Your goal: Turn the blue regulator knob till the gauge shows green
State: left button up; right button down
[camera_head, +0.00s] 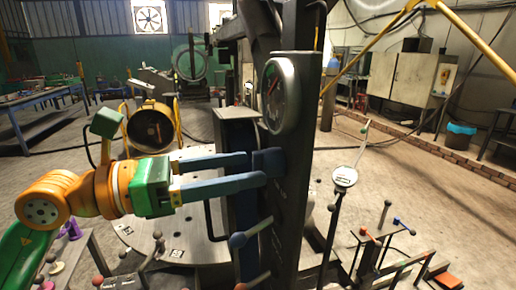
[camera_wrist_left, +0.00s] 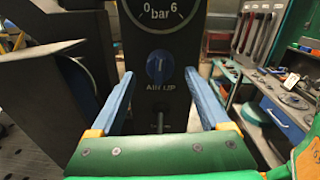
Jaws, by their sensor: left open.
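The blue regulator knob (camera_wrist_left: 159,68) sits on a dark column above the words "AIR UP" in the left wrist view. The round gauge (camera_head: 275,92) is on the column above my gripper, seen at a slant; its needle is too small to read surely. Only the gauge's lower part (camera_wrist_left: 162,14), marked "0 bar 6", shows in the wrist view. My left gripper (camera_head: 257,167) reaches the column from the left, its blue fingers open. In the wrist view its fingertips (camera_wrist_left: 159,82) stand on either side of the knob with gaps. My right gripper is not in view.
The dark column (camera_head: 300,200) stands upright before me. A small dial on a stand (camera_head: 344,178) and several ball-topped levers are at the right. A blue table (camera_head: 40,103) is far left.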

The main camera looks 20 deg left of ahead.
aim_at(253, 168)
pick_arm(q)
jog(key=x, duration=0.2)
jog(key=shift+w+d+p, duration=0.15)
jog(key=shift+d+p, duration=0.15)
jog(key=shift+d, duration=0.2)
jog(key=shift+a, duration=0.25)
jog(key=c, duration=0.8)
grip_shut()
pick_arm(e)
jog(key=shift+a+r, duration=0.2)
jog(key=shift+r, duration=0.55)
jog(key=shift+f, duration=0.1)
